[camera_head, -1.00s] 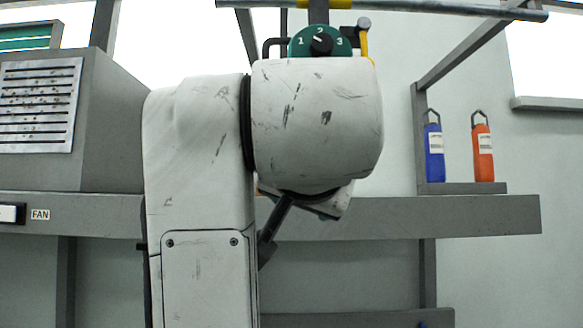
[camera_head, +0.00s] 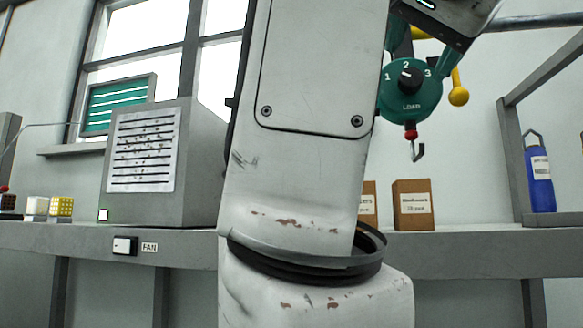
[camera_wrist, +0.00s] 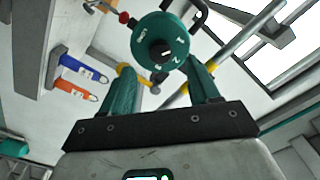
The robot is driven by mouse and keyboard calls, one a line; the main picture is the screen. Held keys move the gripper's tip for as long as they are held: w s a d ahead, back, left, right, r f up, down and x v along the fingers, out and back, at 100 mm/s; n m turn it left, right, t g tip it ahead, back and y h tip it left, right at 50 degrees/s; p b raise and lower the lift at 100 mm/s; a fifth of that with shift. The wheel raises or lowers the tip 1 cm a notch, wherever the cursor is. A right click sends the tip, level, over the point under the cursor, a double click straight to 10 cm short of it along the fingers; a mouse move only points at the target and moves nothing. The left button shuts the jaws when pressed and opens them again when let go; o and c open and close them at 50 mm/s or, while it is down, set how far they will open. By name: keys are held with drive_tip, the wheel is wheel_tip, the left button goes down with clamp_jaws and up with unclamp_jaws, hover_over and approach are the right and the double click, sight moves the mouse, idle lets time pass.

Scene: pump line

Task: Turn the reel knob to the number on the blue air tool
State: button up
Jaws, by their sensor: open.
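The green reel (camera_head: 428,98) hangs at upper right in the head view, marked 1, 2, 3 and LOAD. Its black knob (camera_head: 410,77) has a white mark; it seems to point up-left, but its exact number is unclear. The wrist view shows the reel (camera_wrist: 175,26) and knob (camera_wrist: 161,50) ahead of my gripper (camera_wrist: 163,74). My gripper (camera_head: 415,60) is open, its teal fingers near the reel; I cannot tell whether they touch. The blue air tool (camera_head: 540,187) stands on the right shelf and shows in the wrist view (camera_wrist: 83,68). Its label is unreadable.
An orange tool (camera_wrist: 76,88) is near the blue one. Cardboard boxes (camera_head: 404,222) and a fan box (camera_head: 203,150) stand on the bench. A rail (camera_head: 530,19) runs above.

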drive_tip(key=p+x, duration=0.2)
drive_tip(key=x, duration=0.4)
drive_tip(key=shift+w, duration=0.25)
drive_tip(key=shift+c, duration=0.4)
drive_tip(key=c, duration=1)
drive_tip(key=shift+o, duration=0.2)
drive_tip(key=m, duration=1.1)
drive_tip(key=shift+r+m, duration=0.1)
drive_tip(key=shift+m, duration=0.2)
